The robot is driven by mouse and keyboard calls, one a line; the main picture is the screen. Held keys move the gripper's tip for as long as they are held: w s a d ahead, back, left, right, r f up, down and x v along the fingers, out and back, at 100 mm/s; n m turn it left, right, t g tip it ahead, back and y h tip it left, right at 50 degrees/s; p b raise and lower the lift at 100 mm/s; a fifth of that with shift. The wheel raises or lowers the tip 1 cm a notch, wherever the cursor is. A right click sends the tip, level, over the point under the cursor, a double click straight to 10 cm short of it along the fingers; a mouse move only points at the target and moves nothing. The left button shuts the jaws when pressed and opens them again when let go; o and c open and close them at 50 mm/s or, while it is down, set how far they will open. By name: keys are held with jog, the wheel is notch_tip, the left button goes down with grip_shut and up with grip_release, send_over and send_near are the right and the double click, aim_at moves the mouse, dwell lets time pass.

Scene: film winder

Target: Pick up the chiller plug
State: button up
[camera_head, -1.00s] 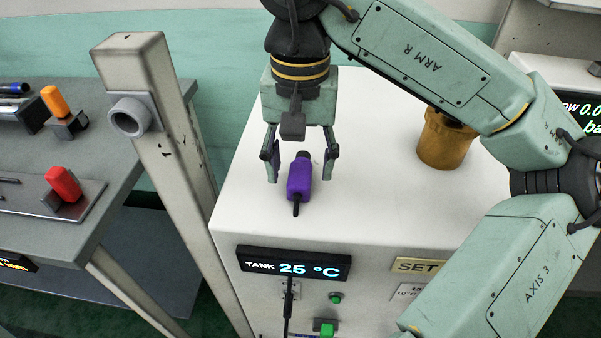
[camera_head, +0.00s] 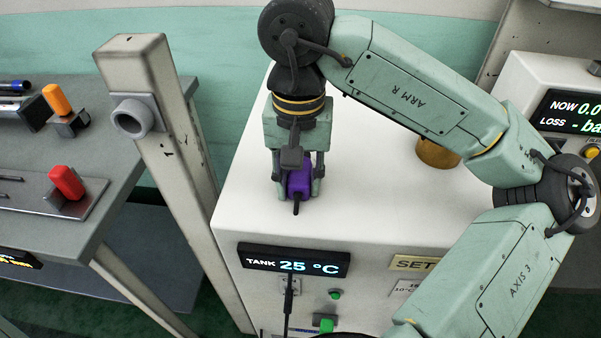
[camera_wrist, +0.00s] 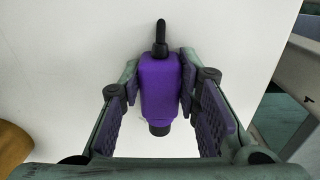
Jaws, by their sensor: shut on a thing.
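The chiller plug is a purple block with a black tip (camera_head: 299,182), on the white cabinet top. It also shows in the wrist view (camera_wrist: 160,88), lying lengthwise between the finger pads, with a black cable end at the top and a black round end at the bottom. My gripper (camera_head: 297,190) points down at the cabinet top and is shut on the plug from both sides. I cannot tell whether the plug is lifted off the surface.
The white cabinet (camera_head: 375,215) has a tank display (camera_head: 293,262) reading 25 °C on its front. A brown cup-like pot (camera_head: 437,153) stands behind my arm. A grey post (camera_head: 165,140) rises left of the cabinet. A bench (camera_head: 105,215) with red and orange handles stands further left.

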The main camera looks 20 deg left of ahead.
aim_at(299, 177)
grip_shut()
jog(key=shift+r, duration=0.55)
notch_tip(299, 177, up, 2)
jog(key=shift+r+b, duration=0.1)
jog(key=shift+b, duration=0.45)
jog(key=s+r+b, duration=0.1)
jog(key=s+b, duration=0.2)
jog(key=s, duration=1.3)
jog(key=shift+a+r+b, duration=0.3)
jog(key=shift+r+b, duration=0.05)
